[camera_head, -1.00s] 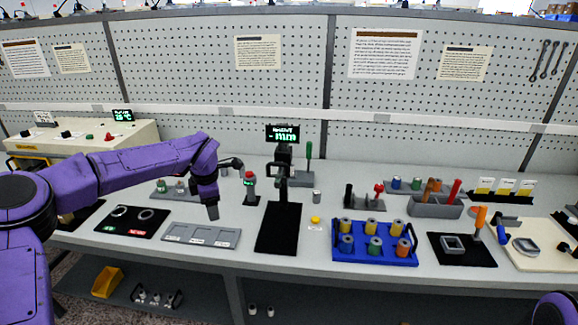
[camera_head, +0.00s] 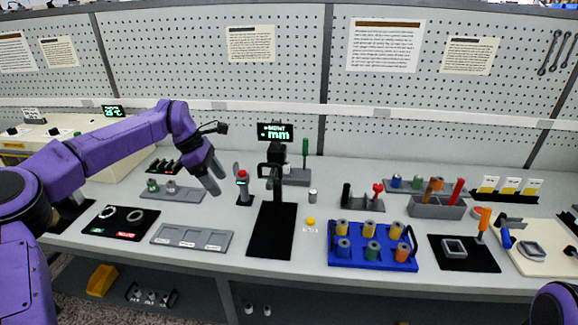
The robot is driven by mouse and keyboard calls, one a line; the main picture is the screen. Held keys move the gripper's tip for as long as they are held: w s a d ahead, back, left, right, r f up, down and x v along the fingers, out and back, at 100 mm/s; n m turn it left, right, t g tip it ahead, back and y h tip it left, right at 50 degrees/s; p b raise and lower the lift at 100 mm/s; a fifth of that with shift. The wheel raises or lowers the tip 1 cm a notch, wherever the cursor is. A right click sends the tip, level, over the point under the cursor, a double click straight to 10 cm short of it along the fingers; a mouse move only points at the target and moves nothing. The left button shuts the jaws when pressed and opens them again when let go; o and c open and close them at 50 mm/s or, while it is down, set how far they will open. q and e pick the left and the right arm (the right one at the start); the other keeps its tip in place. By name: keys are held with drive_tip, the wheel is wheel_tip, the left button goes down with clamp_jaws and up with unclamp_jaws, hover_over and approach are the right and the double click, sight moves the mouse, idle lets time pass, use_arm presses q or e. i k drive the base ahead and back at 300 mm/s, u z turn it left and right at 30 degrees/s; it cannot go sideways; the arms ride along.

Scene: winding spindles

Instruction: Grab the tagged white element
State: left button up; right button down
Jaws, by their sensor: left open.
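My left gripper (camera_head: 218,184) is open and empty. Its two fingers show apart, pointing down and to the right, above the bench just left of a small device with a red top (camera_head: 242,178). I cannot tell for sure which thing is the tagged white element. A small pale cylinder (camera_head: 312,195) stands upright on the bench, right of the black stand. My right gripper is out of view.
A grey compartment tray (camera_head: 192,238) lies in front of the left gripper. A black stand with a display (camera_head: 275,131) is to the right. A blue tray (camera_head: 372,262) holds several spools. A grey holder (camera_head: 172,192) is left of the gripper.

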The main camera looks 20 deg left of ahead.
sight(287, 169)
drive_tip(key=i, duration=1.3)
